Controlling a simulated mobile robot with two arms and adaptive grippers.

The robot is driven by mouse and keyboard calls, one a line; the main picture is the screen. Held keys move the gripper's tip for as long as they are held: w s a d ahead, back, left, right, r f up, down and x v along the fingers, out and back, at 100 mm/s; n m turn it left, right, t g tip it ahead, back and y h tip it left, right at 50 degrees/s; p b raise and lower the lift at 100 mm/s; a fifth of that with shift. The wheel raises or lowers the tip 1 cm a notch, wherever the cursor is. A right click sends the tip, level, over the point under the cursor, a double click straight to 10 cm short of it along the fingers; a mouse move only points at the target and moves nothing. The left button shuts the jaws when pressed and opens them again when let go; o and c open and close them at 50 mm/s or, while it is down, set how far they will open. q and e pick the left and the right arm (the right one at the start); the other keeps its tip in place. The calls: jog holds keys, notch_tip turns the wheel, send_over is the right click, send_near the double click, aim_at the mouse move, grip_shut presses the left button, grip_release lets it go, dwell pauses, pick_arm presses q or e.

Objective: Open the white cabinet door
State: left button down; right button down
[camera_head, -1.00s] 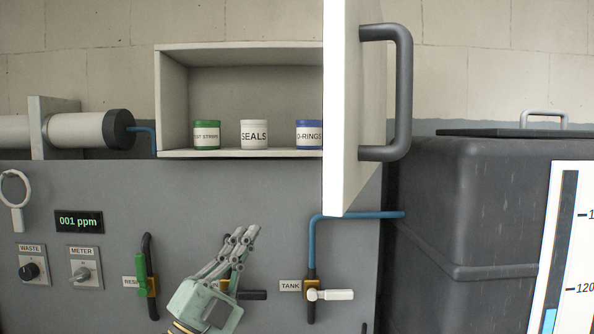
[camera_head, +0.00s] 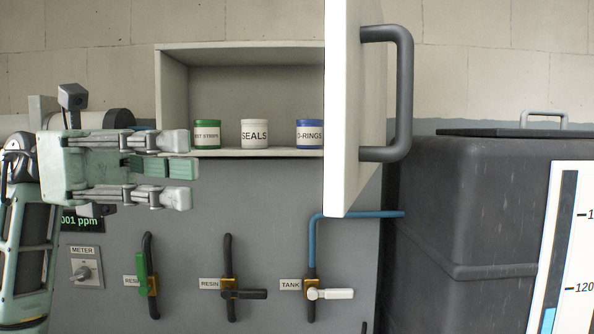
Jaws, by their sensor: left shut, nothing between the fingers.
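The white cabinet (camera_head: 172,100) is on the wall at upper middle, and its inside is in plain view. Its white door (camera_head: 341,120) stands swung out toward me at the cabinet's right side. A dark grey bar handle (camera_head: 404,95) is on the door's right-hand face. My left gripper (camera_head: 181,168) comes in from the left, turned level with its fingers pointing right. It is shut and empty, in front of the cabinet's lower left corner and apart from the door and handle. My right gripper is out of view.
Inside are a green-lidded jar (camera_head: 207,134), a SEALS jar (camera_head: 254,134) and an O-RINGS jar (camera_head: 309,134). Below are valves, including the TANK valve (camera_head: 330,294). A dark tank (camera_head: 450,210) stands right of the door. A white level gauge (camera_head: 570,250) is at far right.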

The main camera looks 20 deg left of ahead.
pick_arm(q)
jog(key=d+p, duration=0.4)
jog(key=d, duration=0.9)
jog(key=shift+s, duration=0.45)
jog(key=shift+d, duration=0.1)
